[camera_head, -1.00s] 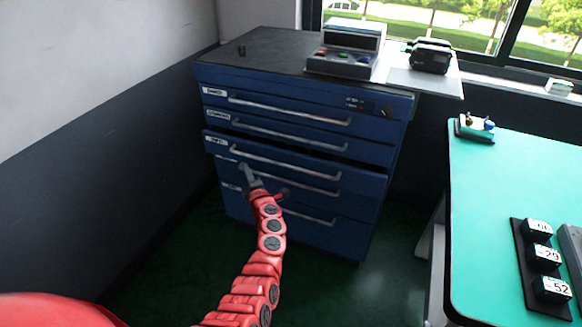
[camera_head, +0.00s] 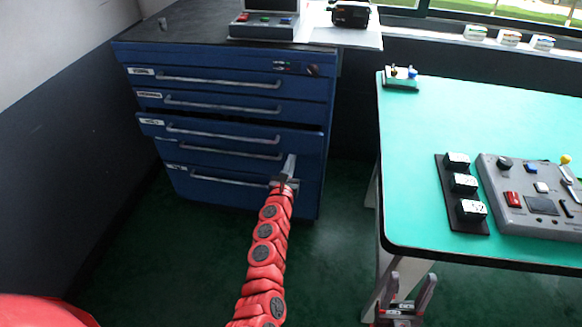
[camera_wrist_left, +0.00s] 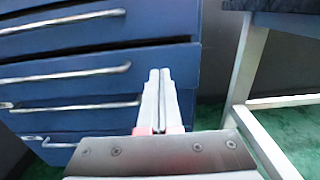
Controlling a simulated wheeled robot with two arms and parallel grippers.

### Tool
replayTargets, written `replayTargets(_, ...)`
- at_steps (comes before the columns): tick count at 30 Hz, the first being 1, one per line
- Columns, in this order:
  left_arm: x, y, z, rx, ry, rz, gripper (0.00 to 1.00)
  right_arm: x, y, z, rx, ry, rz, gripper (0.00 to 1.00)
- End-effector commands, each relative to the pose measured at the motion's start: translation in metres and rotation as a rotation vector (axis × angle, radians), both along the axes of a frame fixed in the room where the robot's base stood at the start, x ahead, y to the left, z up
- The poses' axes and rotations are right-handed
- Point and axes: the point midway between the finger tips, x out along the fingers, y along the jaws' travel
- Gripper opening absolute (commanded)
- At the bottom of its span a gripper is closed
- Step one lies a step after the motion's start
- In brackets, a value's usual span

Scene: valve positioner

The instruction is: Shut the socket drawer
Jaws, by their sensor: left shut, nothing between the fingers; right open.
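The socket drawer appears to be the third drawer (camera_head: 215,129) of the blue cabinet. Its front sticks out a little past its neighbours, with a dark gap above it; its label is too small to read. My left gripper (camera_head: 290,158) is shut and empty, in front of the cabinet's right side and below the drawer's right end. Its fingers (camera_wrist_left: 159,73) point toward the cabinet; I cannot tell whether they touch it. My right gripper (camera_head: 408,292) is open and empty, low beside the bench.
The other cabinet drawers look closed, with long bar handles (camera_head: 240,180). A green-topped bench (camera_head: 430,130) stands to the right, holding a control box (camera_head: 530,195) and black blocks with number displays (camera_head: 463,183). Open floor (camera_head: 340,215) lies between cabinet and bench.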

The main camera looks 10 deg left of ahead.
Motion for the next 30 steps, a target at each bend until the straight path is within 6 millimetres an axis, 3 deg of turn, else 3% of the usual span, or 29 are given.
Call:
replayTargets(18, 0.088, -0.003, -0.005, 0.006, 0.0, 0.0, 0.0, 0.0, 0.0, -0.065, 0.0, 0.0, 0.0, 0.61)
replayTargets(30, 0.105, -0.003, 0.0, 0.002, 0.001, 0.002, 0.0, 0.0, 0.0, -0.075, 0.0, 0.0, 0.0, 0.61)
